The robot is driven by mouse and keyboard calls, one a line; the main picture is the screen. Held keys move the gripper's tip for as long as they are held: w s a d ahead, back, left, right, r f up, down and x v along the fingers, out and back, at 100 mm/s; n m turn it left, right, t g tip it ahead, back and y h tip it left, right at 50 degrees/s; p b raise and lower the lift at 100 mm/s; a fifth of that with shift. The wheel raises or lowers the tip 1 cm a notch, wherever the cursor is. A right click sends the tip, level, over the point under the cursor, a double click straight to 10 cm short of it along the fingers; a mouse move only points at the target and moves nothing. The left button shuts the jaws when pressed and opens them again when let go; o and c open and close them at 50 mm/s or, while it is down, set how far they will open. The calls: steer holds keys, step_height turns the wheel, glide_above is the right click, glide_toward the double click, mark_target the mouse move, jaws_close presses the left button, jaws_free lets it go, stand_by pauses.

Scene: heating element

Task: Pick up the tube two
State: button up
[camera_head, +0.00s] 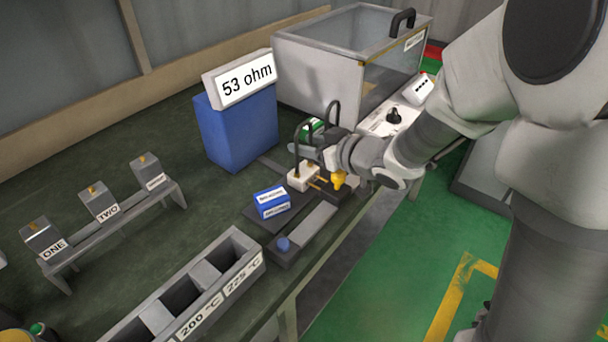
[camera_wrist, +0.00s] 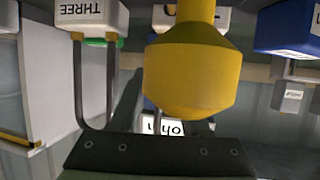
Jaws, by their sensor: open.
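A grey block labelled TWO (camera_head: 98,203), with a small gold piece on top, sits in the middle of the low grey rack (camera_head: 120,225) at the left. A block labelled ONE (camera_head: 42,239) and another with an unreadable label (camera_head: 153,179) sit either side of it. My gripper (camera_head: 333,160) is open, well to the right of the rack, above the bench edge; its fingers are hardly distinguishable. A yellow piece (camera_head: 338,181) shows just below it and fills the middle of the wrist view (camera_wrist: 193,75). A white block labelled THREE (camera_wrist: 90,15) with dark bent tubing is near it.
A blue box (camera_head: 238,130) carries a "53 ohm" display (camera_head: 247,82). A large grey case (camera_head: 322,68) with a black handle stands behind. A smaller blue box (camera_head: 271,202) and a grey compartmented tray (camera_head: 243,245) lie between my gripper and the rack's front. Bench space behind the rack is clear.

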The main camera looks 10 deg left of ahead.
steer(key=shift+x, duration=1)
jaws_close()
steer(key=shift+r, duration=0.1)
stand_by(0.6)
